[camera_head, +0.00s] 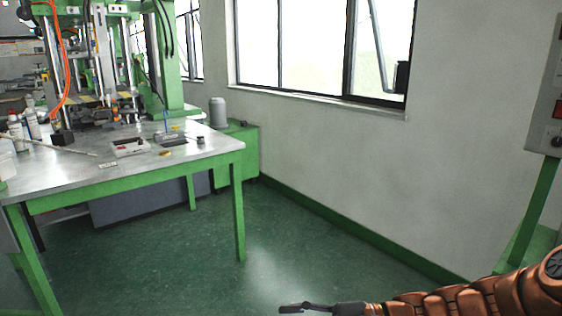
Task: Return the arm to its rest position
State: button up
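My arm, in copper-coloured segments, reaches in from the lower right corner of the head view. My gripper (293,308) is at the bottom edge, a dark shape pointing left over the green floor. It is seen from the side, so I cannot tell whether its fingers are apart or together. No object shows in it. It is well clear of the table and the wall. The lower part of the arm is cut off by the frame edge.
A metal-topped table (80,172) with green legs stands at the left, bearing a green press machine (168,65), bottles (30,124) and small parts. A green cabinet (237,155) stands by the windowed wall. A control box (550,110) on a green post is at the right. Open floor (270,245) lies between.

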jog(key=s+d+r+n+g+h+p, duration=0.2)
jog(key=s+n+g+h+p, duration=0.45)
jog(key=s, duration=0.75)
jog(key=s+d+r+n+t+h+p, duration=0.1)
jog(key=d+r+t+h+p, duration=0.1)
jog(key=d+r+h+p, duration=0.2)
jog(key=s+d+r+n+t+h+p, duration=0.2)
jog(key=d+h+p, duration=0.3)
jog(key=d, duration=0.5)
jog(key=shift+s+r+h, duration=0.3)
jog(key=shift+r+h, duration=0.55)
jog(key=shift+h, duration=0.1)
jog(key=shift+a+n, duration=0.15)
jog(key=shift+n, duration=0.2)
